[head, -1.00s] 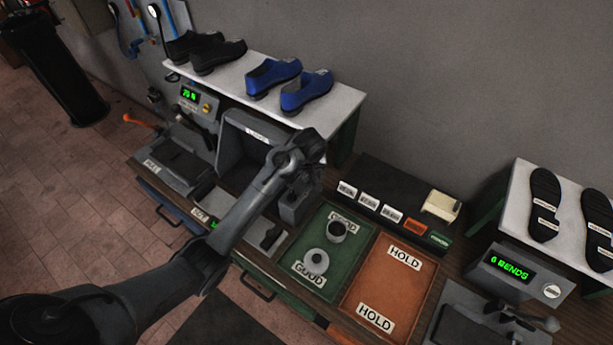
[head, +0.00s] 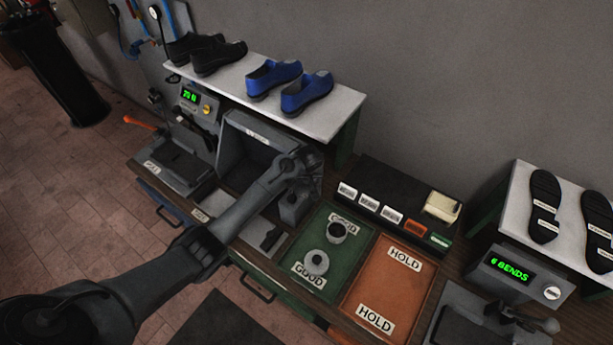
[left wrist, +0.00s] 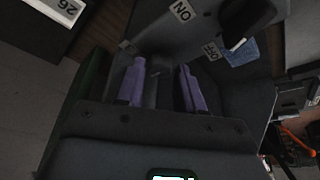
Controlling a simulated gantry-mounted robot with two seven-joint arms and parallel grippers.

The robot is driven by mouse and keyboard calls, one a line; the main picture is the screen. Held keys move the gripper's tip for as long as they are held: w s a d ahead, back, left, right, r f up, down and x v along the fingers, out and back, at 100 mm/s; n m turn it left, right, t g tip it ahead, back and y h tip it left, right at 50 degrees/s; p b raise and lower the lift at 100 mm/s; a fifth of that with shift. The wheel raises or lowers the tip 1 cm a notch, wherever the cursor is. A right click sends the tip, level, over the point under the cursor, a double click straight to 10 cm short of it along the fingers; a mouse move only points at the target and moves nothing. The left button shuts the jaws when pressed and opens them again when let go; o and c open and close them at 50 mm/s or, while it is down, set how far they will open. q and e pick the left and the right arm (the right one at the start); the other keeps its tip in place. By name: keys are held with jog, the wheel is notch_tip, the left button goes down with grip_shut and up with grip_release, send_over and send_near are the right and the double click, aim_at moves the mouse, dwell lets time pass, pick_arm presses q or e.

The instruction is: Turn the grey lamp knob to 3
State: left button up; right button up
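My left arm reaches in from the left in the head view, and my left gripper (head: 296,198) is at the right side of the open grey booth (head: 232,150), above the bench. In the left wrist view two purple-looking fingers (left wrist: 164,88) stand apart, with a narrow grey part (left wrist: 152,84) between them, nearer the left finger. I cannot tell whether this part is the lamp knob or whether it is touched. A dark rounded knob or lever (left wrist: 246,22) lies at the upper right, near labels reading ON and OFF. No scale with a 3 is readable. My right gripper is not in view.
A green GOOD tray (head: 322,232) holding two small round parts and an orange HOLD tray (head: 395,283) lie right of the gripper. A white shelf (head: 335,112) with shoes is behind. A display unit (head: 510,270) reads 6 BENDS.

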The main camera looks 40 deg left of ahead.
pick_arm(q)
grip_shut()
jog(key=shift+r+p, duration=0.2)
jog(key=shift+p, duration=0.3)
jog(key=m+h+p, duration=0.1)
jog(key=m+p, duration=0.2)
jog(key=shift+m+t, duration=0.3)
jog(key=shift+f+m+h, duration=0.15)
jog(key=shift+m+h, duration=0.15)
jog(key=shift+m, duration=0.2)
grip_release()
